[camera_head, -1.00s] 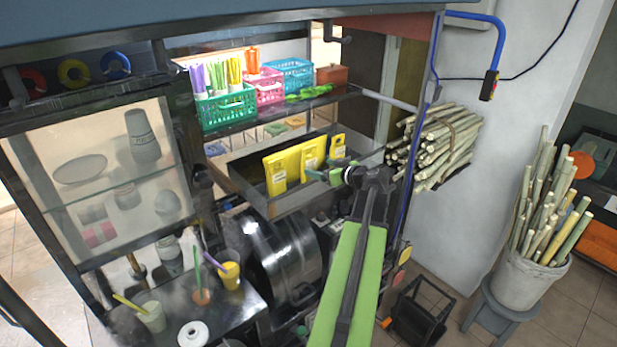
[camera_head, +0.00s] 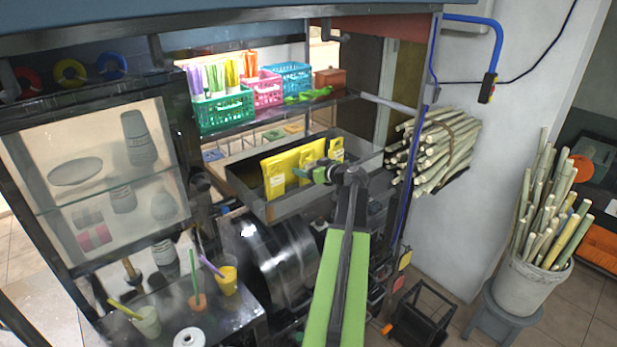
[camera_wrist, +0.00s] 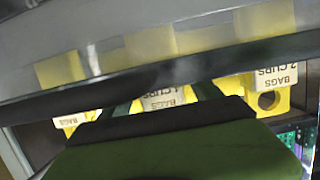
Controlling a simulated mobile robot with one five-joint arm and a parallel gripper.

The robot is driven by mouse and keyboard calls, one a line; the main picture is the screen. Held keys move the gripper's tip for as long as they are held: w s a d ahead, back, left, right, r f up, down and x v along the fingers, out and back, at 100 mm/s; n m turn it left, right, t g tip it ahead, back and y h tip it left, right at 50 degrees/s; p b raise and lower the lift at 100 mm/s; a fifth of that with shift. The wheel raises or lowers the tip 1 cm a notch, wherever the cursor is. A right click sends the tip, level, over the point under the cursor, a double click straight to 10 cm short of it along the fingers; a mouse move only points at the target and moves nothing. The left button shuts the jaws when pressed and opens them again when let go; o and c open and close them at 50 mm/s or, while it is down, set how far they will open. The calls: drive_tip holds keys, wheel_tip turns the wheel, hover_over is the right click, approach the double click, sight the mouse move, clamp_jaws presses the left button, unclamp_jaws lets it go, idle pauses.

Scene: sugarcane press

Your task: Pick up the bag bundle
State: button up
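Yellow bag bundles stand in a row in a dark metal tray, with a larger one at the left (camera_head: 275,180) and a smaller one at the right (camera_head: 336,149). My gripper (camera_head: 318,174) reaches over the tray's front edge at the bundles and hides part of them. In the wrist view, a middle bag bundle (camera_wrist: 165,98) with a white label lies between my two dark green fingers, which look spread and apart. Another bundle (camera_wrist: 268,102), with a round hole and a "2 CUPS" label, is to the right. Contact cannot be told.
The dark tray (camera_head: 262,211) has a raised front wall. Above it is a shelf with a green basket (camera_head: 224,108), a pink basket (camera_head: 264,90) and a blue basket (camera_head: 291,77). Cane stalks (camera_head: 440,150) are stacked to the right. A black roller drum (camera_head: 275,262) is below.

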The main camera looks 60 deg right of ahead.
drive_tip(key=c, duration=1.1)
drive_tip(key=shift+o, duration=0.2)
wheel_tip(320, 180, up, 12)
drive_tip(key=p, duration=1.2)
drive_tip(key=shift+s+r, duration=0.15)
drive_tip(key=shift+r, duration=0.05)
drive_tip(key=s+a, duration=0.3)
drive_tip(key=s, duration=0.6)
drive_tip(key=s+a, duration=0.3)
drive_tip(key=s, duration=0.6)
drive_tip(key=shift+s+a+f, duration=0.2)
drive_tip(key=shift+s+f, duration=0.15)
drive_tip(key=shift+f, duration=0.1)
